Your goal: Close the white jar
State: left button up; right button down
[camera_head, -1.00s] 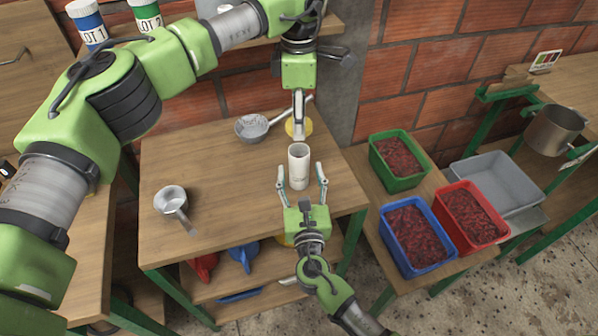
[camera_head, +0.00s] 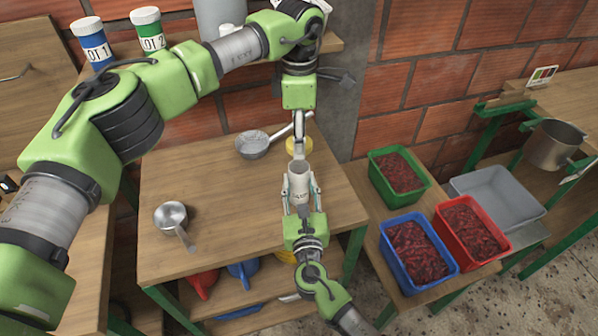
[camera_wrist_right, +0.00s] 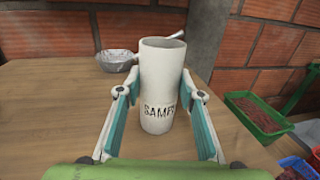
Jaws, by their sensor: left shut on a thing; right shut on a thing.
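The white jar (camera_head: 299,187) stands upright near the right front of the wooden table. In the right wrist view the jar (camera_wrist_right: 158,85) fills the middle, with dark lettering on its side. My right gripper (camera_head: 300,196) is shut on the jar, one finger on each side; its fingers also show in the wrist view (camera_wrist_right: 160,112). The left gripper and lid do not show in the wrist view.
On the wooden table (camera_head: 225,195) lie a metal pan (camera_head: 171,214) at left and a metal strainer-like pan (camera_head: 252,145) behind. Green (camera_head: 372,172), blue (camera_head: 387,253) and red (camera_head: 440,226) crates of red contents stand at right. The table's middle is clear.

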pick_arm(q)
send_over(299, 161)
jog(key=s, duration=0.2)
jog(key=shift+s+f, duration=0.15)
jog(key=shift+f, duration=2.05)
jog(key=shift+f, duration=0.9)
jog(key=shift+f, duration=0.6)
jog(key=m, duration=2.6)
